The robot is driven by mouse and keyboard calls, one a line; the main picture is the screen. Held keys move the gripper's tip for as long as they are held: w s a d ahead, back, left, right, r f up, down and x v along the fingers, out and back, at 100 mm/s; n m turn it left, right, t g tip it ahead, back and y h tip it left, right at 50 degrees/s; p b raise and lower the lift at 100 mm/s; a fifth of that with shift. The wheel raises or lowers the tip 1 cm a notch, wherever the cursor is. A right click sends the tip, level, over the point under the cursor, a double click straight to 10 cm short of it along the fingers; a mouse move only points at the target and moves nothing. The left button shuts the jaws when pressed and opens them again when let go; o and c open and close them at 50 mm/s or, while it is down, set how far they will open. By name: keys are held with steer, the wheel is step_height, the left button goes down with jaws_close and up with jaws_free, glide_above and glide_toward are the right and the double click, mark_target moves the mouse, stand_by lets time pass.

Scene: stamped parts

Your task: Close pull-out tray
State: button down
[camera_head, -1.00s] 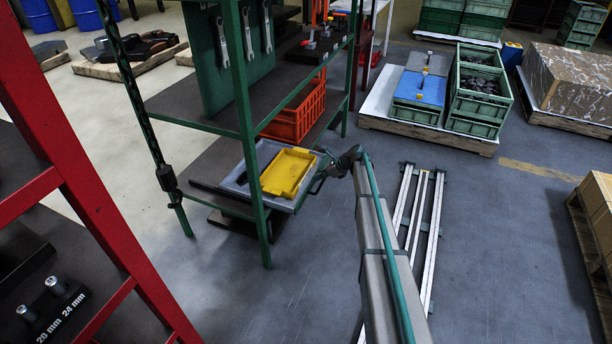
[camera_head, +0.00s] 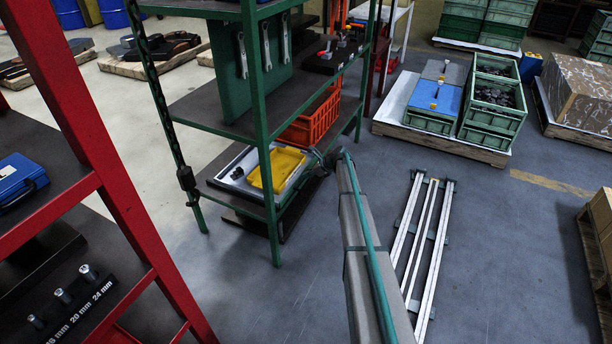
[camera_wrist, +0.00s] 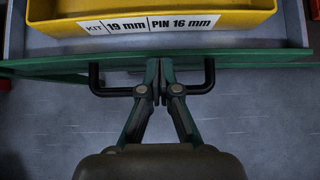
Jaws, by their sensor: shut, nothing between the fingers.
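The pull-out tray (camera_head: 227,174) is grey with a green front and sits on the lower shelf of the green rack. Its front edge still stands out a little past the rack post. A yellow bin (camera_head: 274,168) lies in it, labelled for kit 19 mm and pin 16 mm in the wrist view (camera_wrist: 150,22). The tray's green front (camera_wrist: 50,66) carries a black handle (camera_wrist: 112,91). My gripper (camera_wrist: 160,82) is shut and empty at the middle of the handle, close against the front; exact contact is hidden. It also shows in the head view (camera_head: 322,163).
The green rack (camera_head: 262,110) holds an orange crate (camera_head: 311,118) beside the tray and hanging wrenches above. A red rack (camera_head: 130,200) stands at the left. White rails (camera_head: 428,235) lie on the floor to the right. Pallets with crates stand at the back right.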

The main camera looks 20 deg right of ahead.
steer(key=s+d+r+n+p, duration=0.4)
steer(key=s+r+n+p, duration=0.15)
steer(key=s, duration=0.35)
steer(key=s+a+f+n+g+h+p, duration=0.1)
steer(key=s+a+f+n+g, duration=0.25)
steer(key=s, duration=0.65)
steer(key=s+a+f+n+g+h+p, duration=0.1)
steer(key=s+a+f+n, duration=0.2)
steer(key=s+a+n, duration=0.5)
steer(key=s+a+f+n+g+h+p, duration=0.1)
steer(key=s+a+f+g, duration=0.15)
steer(key=s, duration=0.85)
steer(key=s+a+r+n+g+h+p, duration=0.1)
steer(key=s+a+n+g+p, duration=0.1)
steer(key=s, duration=1.1)
steer(key=s+a+r+n+g+h+p, duration=0.1)
steer(key=s+a+n, duration=0.3)
steer(key=s, duration=0.9)
steer(key=s+a+r+n+g+h+p, duration=0.1)
steer(key=s+a, duration=0.6)
steer(key=s, duration=0.7)
steer(key=r+n+g+p, duration=0.1)
steer(key=n+g+p, duration=0.1)
steer(key=p, duration=0.1)
steer(key=shift+s, duration=0.1)
